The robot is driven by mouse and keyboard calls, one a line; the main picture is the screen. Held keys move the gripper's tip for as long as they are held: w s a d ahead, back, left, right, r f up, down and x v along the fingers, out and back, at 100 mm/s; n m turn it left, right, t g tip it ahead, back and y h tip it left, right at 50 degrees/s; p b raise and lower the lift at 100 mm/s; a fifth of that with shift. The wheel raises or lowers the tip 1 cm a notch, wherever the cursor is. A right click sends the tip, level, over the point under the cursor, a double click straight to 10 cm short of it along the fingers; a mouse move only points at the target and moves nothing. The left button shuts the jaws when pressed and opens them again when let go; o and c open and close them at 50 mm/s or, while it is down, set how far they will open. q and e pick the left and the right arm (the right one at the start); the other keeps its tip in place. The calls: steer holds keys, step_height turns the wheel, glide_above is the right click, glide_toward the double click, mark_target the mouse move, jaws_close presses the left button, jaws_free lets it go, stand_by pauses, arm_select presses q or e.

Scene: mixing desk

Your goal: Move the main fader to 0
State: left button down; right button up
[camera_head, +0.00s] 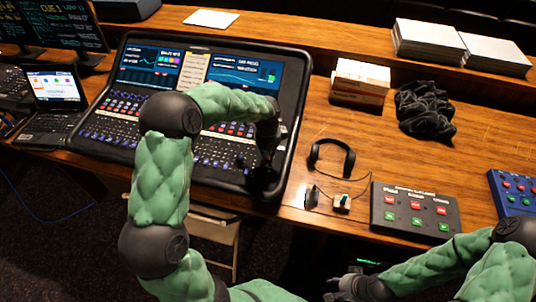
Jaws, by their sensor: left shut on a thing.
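The mixing desk (292,95) is a large black console with two lit screens and rows of knobs, buttons and faders, standing on the wooden table. My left arm reaches across it from the front, and my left gripper (262,178) points down at the desk's lower right corner. It is shut on a small part there, which I take to be the main fader. The fader itself is hidden by the dark gripper, so its position cannot be read. My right gripper (343,287) is low at the bottom edge, in front of the table and away from the desk; its fingers are unclear.
Right of the desk lie headphones (332,155), a small boxy item (342,203) and a black button box (414,213). A blue button box (513,193) sits further right. White boxes (359,82), dark cloth (425,110) and paper stacks (428,42) are behind. A laptop (53,100) is left.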

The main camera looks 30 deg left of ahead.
mark_target(268, 159)
arm_select(q)
steer(key=c, duration=1.1)
jaws_free()
steer(key=r, duration=0.8)
steer(key=s+r, duration=0.1)
steer(key=r, duration=0.3)
steer(key=shift+s+d, duration=0.1)
steer(key=shift+d, duration=0.05)
steer(key=shift+f, duration=0.1)
